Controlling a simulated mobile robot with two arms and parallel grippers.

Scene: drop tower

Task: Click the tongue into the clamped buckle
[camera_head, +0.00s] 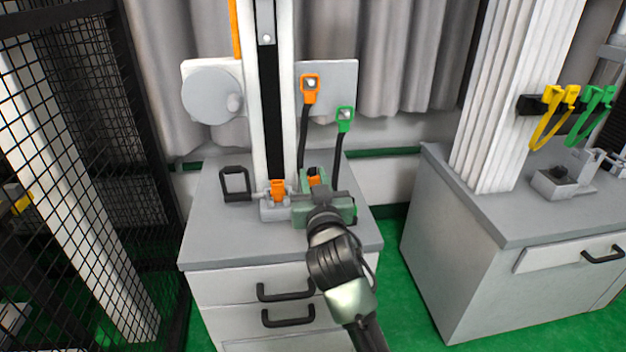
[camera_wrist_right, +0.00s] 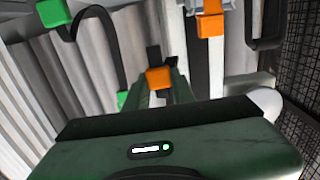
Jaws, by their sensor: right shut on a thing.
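The orange buckle (camera_head: 278,190) sits in the grey clamp (camera_head: 275,212) at the foot of the tower; it also shows at the top of the right wrist view (camera_wrist_right: 210,22). My right gripper (camera_head: 316,184) is just to the right of the clamp, shut on an orange tongue piece (camera_head: 315,181). That orange piece shows between the fingers in the right wrist view (camera_wrist_right: 158,78), apart from the buckle. The tongue's tip and its exact tilt are hard to make out. My left gripper is out of view.
An orange-headed strap (camera_head: 310,88) and a green-headed strap (camera_head: 345,120) stand behind the gripper. A black frame (camera_head: 235,184) stands left of the clamp. The grey cabinet top (camera_head: 215,245) is clear in front. Black mesh fencing (camera_head: 60,130) is at left.

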